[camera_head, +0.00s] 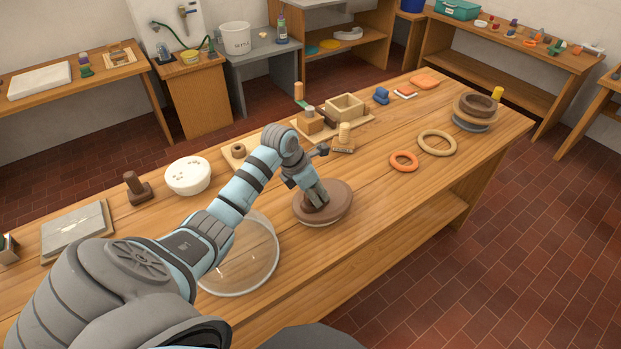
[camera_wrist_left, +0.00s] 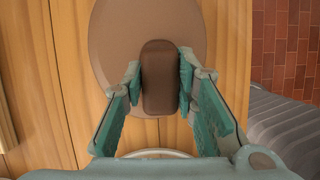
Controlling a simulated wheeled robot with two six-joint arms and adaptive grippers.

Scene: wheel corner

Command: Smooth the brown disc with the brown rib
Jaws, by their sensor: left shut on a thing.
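The brown disc (camera_head: 338,207) lies on the wooden table in front of my left arm. It also shows in the left wrist view (camera_wrist_left: 112,40), under the gripper. The brown rib (camera_wrist_left: 158,75) is a dark, rounded block between the fingers of my left gripper (camera_head: 318,199). My left gripper is shut on the rib from both sides and holds it over the disc. The rib seems to be at the disc's surface, but I cannot tell whether it touches. In the head view the fingers mostly hide the rib. My right gripper is not in view.
A clear round bowl (camera_head: 243,262) stands close to the disc, under my left arm. The table's front edge runs right of the disc, with bare wood between.

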